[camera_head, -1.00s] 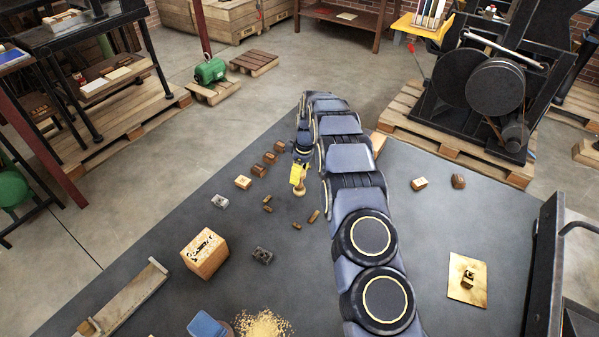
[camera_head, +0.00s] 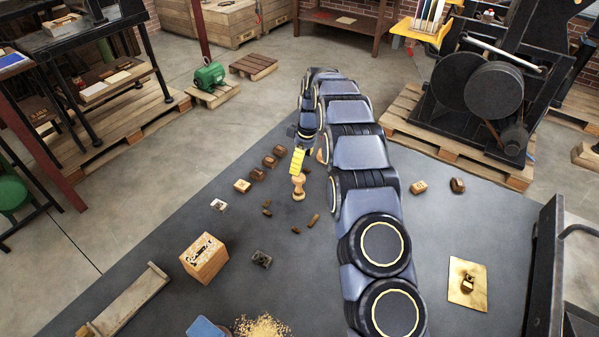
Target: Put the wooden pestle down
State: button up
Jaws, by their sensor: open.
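The wooden pestle (camera_head: 299,188) stands upright on the dark tabletop (camera_head: 330,270), left of my arm. My gripper (camera_head: 298,172), with yellow fingers, is directly above it and open. The fingertips are at or just over the pestle's top; I cannot tell whether they touch it. The pestle's knob and wider foot are both visible.
Several small wooden blocks (camera_head: 257,173) lie left of the pestle. A lettered wooden box (camera_head: 204,257) stands nearer, with a wooden tray (camera_head: 130,302) to its left.

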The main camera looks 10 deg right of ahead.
jog(key=s+a+r+m+g, duration=0.15)
jog(key=s+r+m, duration=0.35)
jog(key=s+r, duration=1.3)
jog(key=s+m+h, duration=0.1)
jog(key=s+m, duration=0.5)
jog(key=s, duration=2.1)
jog(key=shift+a+g, duration=0.3)
jog(key=shift+g, duration=0.15)
jog(key=shift+w, duration=0.1)
